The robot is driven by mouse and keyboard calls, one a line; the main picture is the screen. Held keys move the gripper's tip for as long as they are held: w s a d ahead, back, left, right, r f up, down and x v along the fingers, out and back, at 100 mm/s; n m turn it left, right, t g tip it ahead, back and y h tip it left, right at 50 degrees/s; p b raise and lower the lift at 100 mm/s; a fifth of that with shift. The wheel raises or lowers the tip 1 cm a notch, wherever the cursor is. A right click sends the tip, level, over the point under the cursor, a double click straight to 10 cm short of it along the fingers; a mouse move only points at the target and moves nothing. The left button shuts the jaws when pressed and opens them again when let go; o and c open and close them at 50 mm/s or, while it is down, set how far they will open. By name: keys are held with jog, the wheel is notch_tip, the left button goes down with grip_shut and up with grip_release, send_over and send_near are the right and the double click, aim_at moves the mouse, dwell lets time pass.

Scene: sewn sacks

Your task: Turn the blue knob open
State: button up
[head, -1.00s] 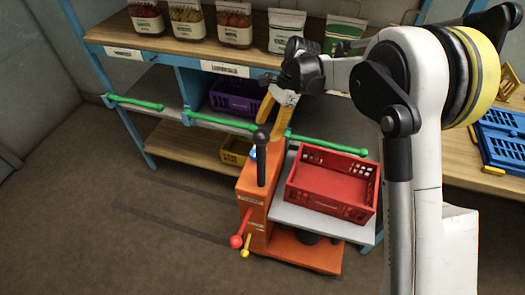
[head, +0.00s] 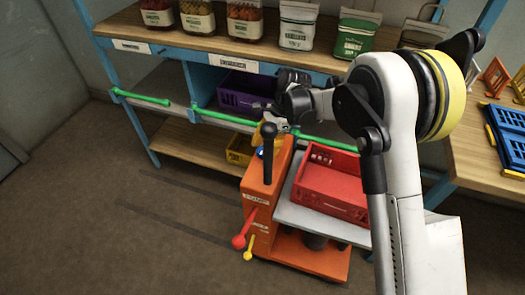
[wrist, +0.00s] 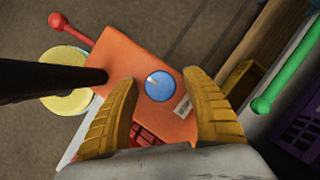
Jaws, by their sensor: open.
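The blue knob (wrist: 160,86) is a round disc with a pale line, on top of the orange housing (wrist: 120,52). In the head view the knob (head: 260,152) is a small blue spot beside a black upright handle. My gripper (wrist: 160,78) is open, its yellow fingers on either side of the knob in the wrist view, with nothing between them. I cannot tell how far above the knob the fingertips are.
The black handle (head: 268,155) rises close beside the knob. A red-balled lever (head: 240,241) and a yellow-balled lever (head: 248,254) stick out from the housing's front. A red crate (head: 335,190) stands to the right. Green-barred shelves (head: 223,118) stand behind.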

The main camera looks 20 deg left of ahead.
jog(key=c, duration=1.2)
